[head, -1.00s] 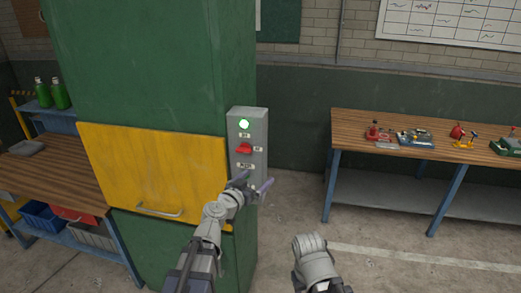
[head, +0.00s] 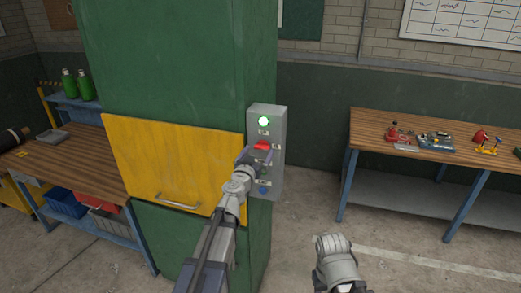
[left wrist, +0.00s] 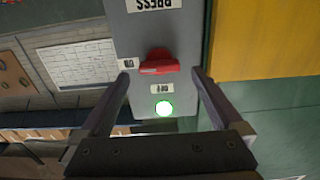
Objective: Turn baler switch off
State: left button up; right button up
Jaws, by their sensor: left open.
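A grey control box (head: 281,138) is on the side of the green baler (head: 165,60). It carries a lit green lamp (head: 264,121), a red switch (head: 262,145) below the lamp, and a blue button (head: 264,189) lower down. My left gripper (head: 256,160) is open in front of the box, just below the switch in the head view. In the left wrist view, the box shows upside down and the red switch (left wrist: 158,63) is between the spread fingers, its handle pointing left toward a small label. Contact cannot be told. The end of my right arm shows low, its fingers hidden.
The baler's yellow panel (head: 175,165) with a handle is left of the box. A workbench (head: 400,125) with tools stands at the right, another bench (head: 70,165) at the left. The floor between the baler and right bench is clear except for my right arm.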

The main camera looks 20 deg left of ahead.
aim_at(262, 147)
pick_arm(q)
jog(key=w, duration=0.2)
jog(key=shift+w+d, duration=0.1)
jog(key=shift+w, duration=0.3)
jog(key=c, duration=1.4)
